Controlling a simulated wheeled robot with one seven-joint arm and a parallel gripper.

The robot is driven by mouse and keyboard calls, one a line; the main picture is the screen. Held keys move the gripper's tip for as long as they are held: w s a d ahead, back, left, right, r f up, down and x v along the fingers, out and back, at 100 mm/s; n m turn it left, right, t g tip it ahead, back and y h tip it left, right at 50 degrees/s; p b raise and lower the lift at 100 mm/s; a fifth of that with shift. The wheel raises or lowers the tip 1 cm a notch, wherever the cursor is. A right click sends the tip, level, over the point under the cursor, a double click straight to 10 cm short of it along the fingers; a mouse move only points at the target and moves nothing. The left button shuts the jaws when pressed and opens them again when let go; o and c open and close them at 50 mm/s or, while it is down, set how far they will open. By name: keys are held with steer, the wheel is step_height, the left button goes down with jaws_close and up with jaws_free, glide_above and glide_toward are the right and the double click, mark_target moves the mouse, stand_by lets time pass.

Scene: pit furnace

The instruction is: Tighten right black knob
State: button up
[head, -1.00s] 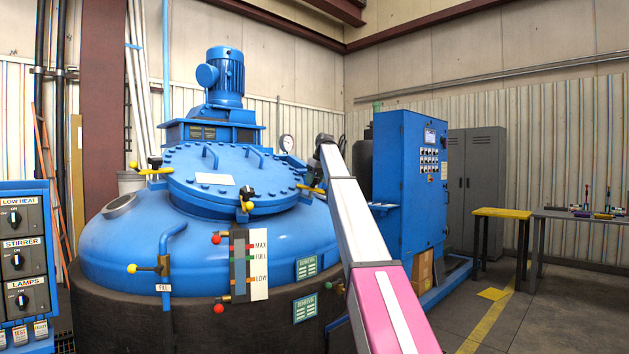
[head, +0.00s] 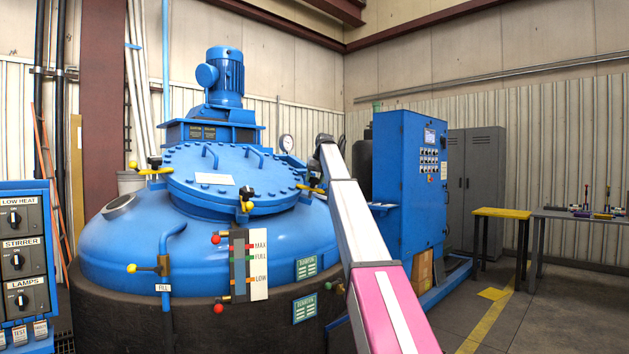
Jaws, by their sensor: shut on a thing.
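The large blue furnace lid (head: 225,178) is closed on the round blue vessel, with clamps around its rim. The right clamp shows its yellow handle (head: 311,188) at the lid's right edge. My gripper (head: 315,172), small and dark, reaches down from the end of my arm onto this clamp. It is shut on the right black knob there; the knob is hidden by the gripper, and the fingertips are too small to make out. The front clamp has a black knob (head: 247,191) above a yellow handle end. The left clamp has a yellow handle (head: 155,171).
A switch panel (head: 22,262) is at the left edge. A blue control cabinet (head: 410,190) stands right of my arm. Floor at the right is open before a workbench (head: 585,216).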

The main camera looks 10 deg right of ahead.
stand_by(0.4)
steer(key=o, duration=0.9)
steer(key=shift+r, duration=0.1)
steer(key=v, duration=1)
steer(key=shift+s+d+r, duration=0.1)
steer(key=shift+s+r, duration=0.05)
steer(key=shift+r, duration=0.15)
steer(key=shift+s, duration=0.1)
